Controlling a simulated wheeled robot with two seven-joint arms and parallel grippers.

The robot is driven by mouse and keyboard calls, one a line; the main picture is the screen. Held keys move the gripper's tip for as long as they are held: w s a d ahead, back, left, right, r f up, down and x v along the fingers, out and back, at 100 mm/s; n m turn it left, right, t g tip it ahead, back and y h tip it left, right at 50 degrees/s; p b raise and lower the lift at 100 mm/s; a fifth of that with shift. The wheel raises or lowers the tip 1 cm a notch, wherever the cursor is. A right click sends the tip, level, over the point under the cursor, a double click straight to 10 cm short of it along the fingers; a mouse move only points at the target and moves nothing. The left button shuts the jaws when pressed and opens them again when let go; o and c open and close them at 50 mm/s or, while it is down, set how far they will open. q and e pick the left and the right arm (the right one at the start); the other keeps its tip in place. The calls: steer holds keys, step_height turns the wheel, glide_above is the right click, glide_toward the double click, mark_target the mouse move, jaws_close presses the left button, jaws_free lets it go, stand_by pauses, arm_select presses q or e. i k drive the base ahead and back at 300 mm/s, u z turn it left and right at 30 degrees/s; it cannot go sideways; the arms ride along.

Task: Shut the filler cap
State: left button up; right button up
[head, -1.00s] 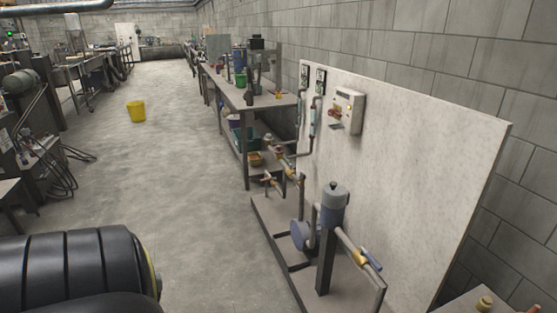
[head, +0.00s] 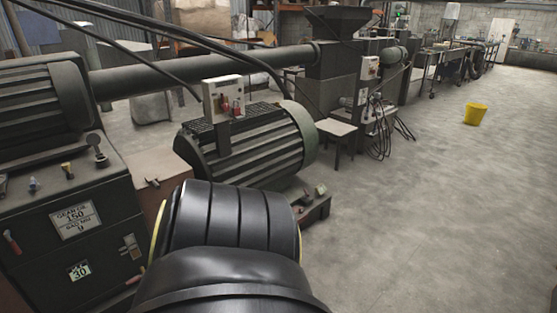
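A grey gearbox housing (head: 112,207) stands at the left in the head view, with a "GEAR OIL 150" plate (head: 76,220) on its front. On its top edge are a dark round fitting (head: 98,148) that looks like a disc on a short neck, a small brass fitting (head: 67,171) and a small bluish fitting (head: 34,186). I cannot tell for sure which is the filler cap, or whether it is open. Neither gripper is in view. A black ribbed part of my own arm fills the bottom middle and hides what lies behind it.
A large ribbed motor (head: 250,150) with a switch box (head: 223,98) stands right of the gearbox. A stool (head: 336,128) and cables (head: 385,128) are beyond it. A yellow bucket (head: 475,114) stands on the floor at right.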

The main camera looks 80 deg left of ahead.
mark_target(94, 140)
steer(key=u, duration=2.5)
steer(key=i, duration=2.75)
steer(key=u, duration=3.7)
steer(key=i, duration=0.3)
